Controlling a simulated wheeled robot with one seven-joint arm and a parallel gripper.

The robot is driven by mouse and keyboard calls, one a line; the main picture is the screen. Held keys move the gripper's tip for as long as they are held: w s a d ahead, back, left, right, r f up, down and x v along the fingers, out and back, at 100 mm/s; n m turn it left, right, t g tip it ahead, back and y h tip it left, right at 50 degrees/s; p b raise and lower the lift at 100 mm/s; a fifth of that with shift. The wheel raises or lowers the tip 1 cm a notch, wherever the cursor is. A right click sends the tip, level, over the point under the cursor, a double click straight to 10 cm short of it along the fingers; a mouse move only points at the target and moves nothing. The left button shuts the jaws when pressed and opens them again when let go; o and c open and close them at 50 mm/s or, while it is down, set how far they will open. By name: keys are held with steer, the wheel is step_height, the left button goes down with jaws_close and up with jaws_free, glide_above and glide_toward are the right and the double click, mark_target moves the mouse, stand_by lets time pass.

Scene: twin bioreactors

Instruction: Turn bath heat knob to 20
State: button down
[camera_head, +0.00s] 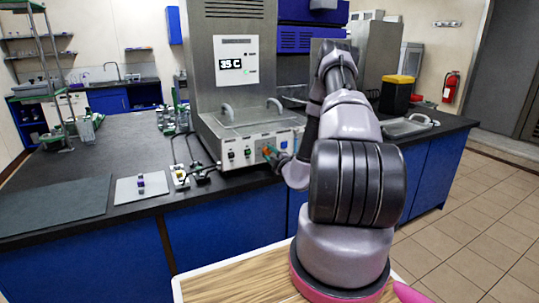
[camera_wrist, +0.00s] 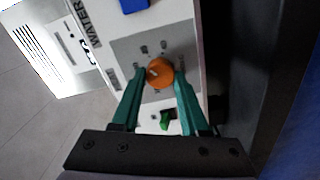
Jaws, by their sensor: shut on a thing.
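The bath heat knob looks like the orange round knob (camera_wrist: 159,73) on the grey panel in the wrist view; a light mark shows on its left side. My gripper (camera_wrist: 160,82) has green fingers, one on each side of the knob, shut on it. In the head view my gripper (camera_head: 272,151) is at the front panel of the water bath (camera_head: 240,152), partly hidden by my arm. The dial's labels are too small to read.
A green switch (camera_wrist: 166,121) sits just below the knob, close to my fingers, and a blue part (camera_wrist: 133,5) is above. Small devices with cables (camera_head: 181,177) lie left of the bath on the dark bench (camera_head: 140,150). A grey mat (camera_head: 55,206) lies farther left.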

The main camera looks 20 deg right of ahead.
steer(key=n, duration=0.6)
steer(key=shift+a+f+n, duration=0.1)
steer(key=shift+n, duration=0.2)
steer(key=n, duration=0.5)
steer(key=shift+f, duration=0.1)
steer(key=n, duration=0.6)
steer(key=shift+n, duration=0.4)
steer(key=n, duration=0.5)
steer(key=shift+s+f+n, duration=0.1)
steer(key=shift+n, duration=0.2)
steer(key=shift+c, duration=2.1)
jaws_free()
steer(key=shift+d, duration=0.2)
